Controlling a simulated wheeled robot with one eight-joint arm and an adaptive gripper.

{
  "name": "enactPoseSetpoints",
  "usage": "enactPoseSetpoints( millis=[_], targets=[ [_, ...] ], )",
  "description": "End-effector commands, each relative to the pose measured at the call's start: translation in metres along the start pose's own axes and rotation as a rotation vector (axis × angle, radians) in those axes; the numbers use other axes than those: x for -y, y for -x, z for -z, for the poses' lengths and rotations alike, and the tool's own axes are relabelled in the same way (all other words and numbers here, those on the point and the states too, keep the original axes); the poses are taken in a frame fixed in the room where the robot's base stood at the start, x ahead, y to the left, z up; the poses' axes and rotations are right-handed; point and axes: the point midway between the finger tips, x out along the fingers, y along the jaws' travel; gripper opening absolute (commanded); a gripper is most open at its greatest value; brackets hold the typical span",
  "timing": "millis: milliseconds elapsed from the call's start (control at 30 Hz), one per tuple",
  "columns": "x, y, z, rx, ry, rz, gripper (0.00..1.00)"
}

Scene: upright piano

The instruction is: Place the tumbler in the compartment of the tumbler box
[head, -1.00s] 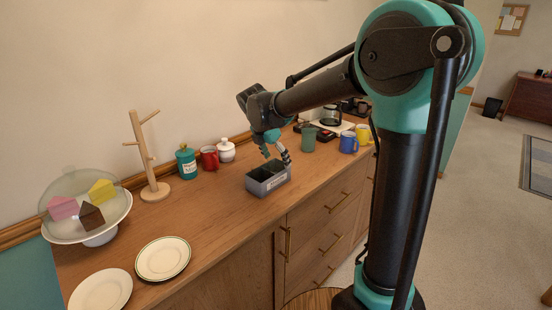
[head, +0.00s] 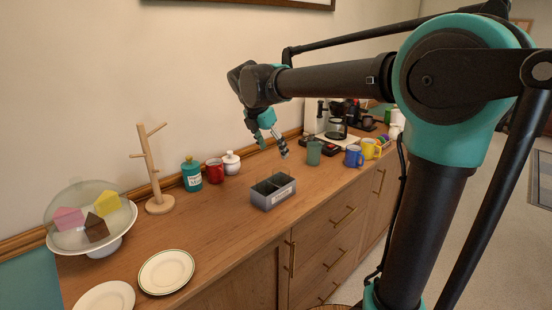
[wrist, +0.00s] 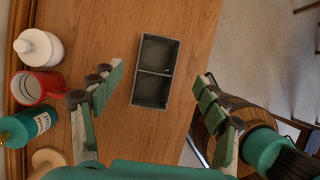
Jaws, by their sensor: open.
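The tumbler box (head: 274,198) is a grey open box with two compartments and a front label, standing on the wooden counter. In the wrist view the box (wrist: 136,87) lies ahead, between and beyond my fingers. Faint thin outlines rise above the box in the head view, perhaps a clear tumbler standing in it; a small bright glint shows near the divider in the wrist view. I cannot tell for sure which compartment holds it. My gripper (head: 273,147) is open and empty above the box, apart from it; its fingers also show wide apart in the wrist view (wrist: 160,92).
A red mug (head: 215,171), white jar (head: 231,163) and teal jar (head: 192,176) stand left. A mug tree (head: 158,201), cake stand (head: 98,244) and plates (head: 166,271) are farther left.

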Motion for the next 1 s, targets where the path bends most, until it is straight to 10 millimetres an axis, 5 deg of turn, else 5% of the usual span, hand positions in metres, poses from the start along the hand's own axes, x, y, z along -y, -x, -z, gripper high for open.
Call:
enactPoseSetpoints(
  millis=[233,367,667,800,1000],
  targets=[
    [0.002,0.008,0.000,-0.001,-0.010,0.000,0.74],
    [0.020,-0.012,-0.004,-0.021,-0.153,-0.007,0.74],
    [0.144,-0.126,0.008,-0.147,-1.101,-0.020,0.74],
    [0.207,-0.172,0.033,-0.218,-1.594,-0.011,0.74],
    [0.273,-0.214,0.075,-0.308,-2.158,0.012,0.74]
  ],
)
